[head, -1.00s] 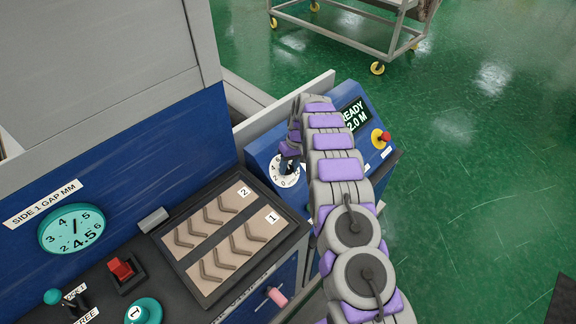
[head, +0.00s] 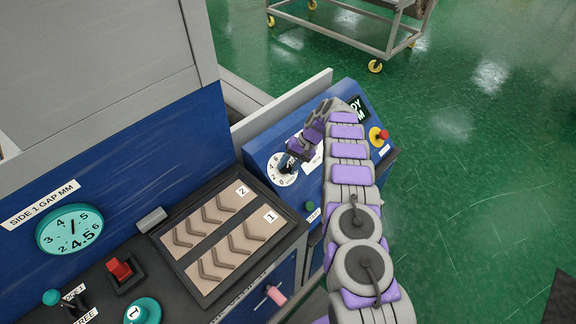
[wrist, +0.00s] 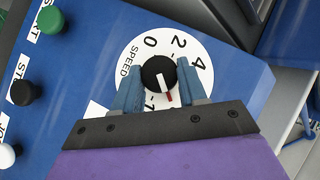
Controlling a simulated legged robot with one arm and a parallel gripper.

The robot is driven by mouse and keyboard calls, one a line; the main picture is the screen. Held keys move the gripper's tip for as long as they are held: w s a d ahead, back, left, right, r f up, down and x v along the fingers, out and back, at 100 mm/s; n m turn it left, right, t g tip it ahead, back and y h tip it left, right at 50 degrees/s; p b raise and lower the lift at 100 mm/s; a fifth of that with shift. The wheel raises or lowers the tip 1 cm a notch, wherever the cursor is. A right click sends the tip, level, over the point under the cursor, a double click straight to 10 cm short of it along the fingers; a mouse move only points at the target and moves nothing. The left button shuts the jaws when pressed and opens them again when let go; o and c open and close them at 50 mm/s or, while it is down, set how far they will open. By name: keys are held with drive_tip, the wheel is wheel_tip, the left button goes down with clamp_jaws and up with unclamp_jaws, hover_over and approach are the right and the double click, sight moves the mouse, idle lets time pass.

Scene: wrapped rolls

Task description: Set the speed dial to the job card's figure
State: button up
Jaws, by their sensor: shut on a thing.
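The speed dial is a white round plate (wrist: 132,62) marked SPEED, with a black knob (wrist: 157,72) and a red pointer. In the wrist view, the pointer faces down and slightly right; the figure at its tip is hidden by my gripper. The figures 0, 2 and 4 show along the top and right. My gripper (wrist: 160,75) is shut on the knob, one blue finger on each side. In the head view, my gripper (head: 290,162) is at the dial (head: 277,178) on the blue panel. I cannot make out a job card.
Green (wrist: 50,20), black (wrist: 24,92) and white (wrist: 8,156) buttons line the panel's left in the wrist view. In the head view, a red knob on yellow (head: 380,136) sits right of my arm. A dark-framed tray (head: 205,288) lies to the left.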

idle(0.3)
drive_tip(key=o, duration=1.1)
drive_tip(key=shift+c, duration=0.2)
